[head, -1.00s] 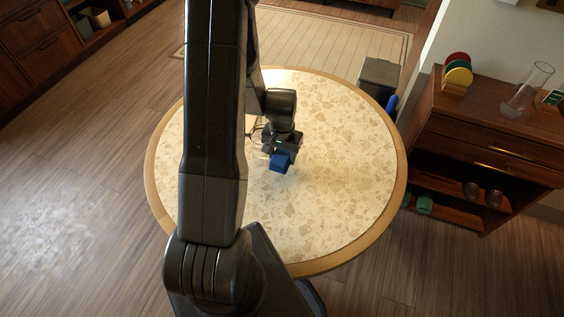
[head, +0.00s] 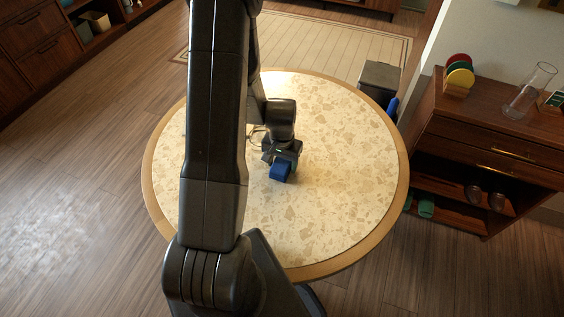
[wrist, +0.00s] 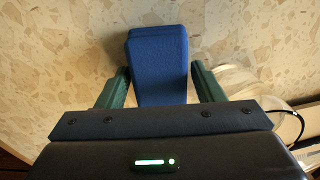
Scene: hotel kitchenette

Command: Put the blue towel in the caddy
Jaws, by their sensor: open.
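The blue towel (head: 280,172) is a small folded block at the middle of the round table (head: 340,130). In the wrist view the towel (wrist: 158,60) lies between the two green fingers of my gripper (wrist: 160,84), with a narrow gap visible at the right finger. My gripper (head: 284,158) is open around the towel and points down at the speckled tabletop. I cannot tell whether the towel rests flat on the table. A thin wire shape (head: 257,133) shows behind my gripper, partly hidden by my arm; I cannot tell whether it is the caddy.
A clear, rounded thing (wrist: 240,82) with a dark cord stands right of my gripper in the wrist view. A wooden cabinet (head: 480,150) with coloured coasters (head: 459,76) and a glass vase (head: 530,92) is at right. A dark bin (head: 379,80) stands behind the table. The tabletop's right side is clear.

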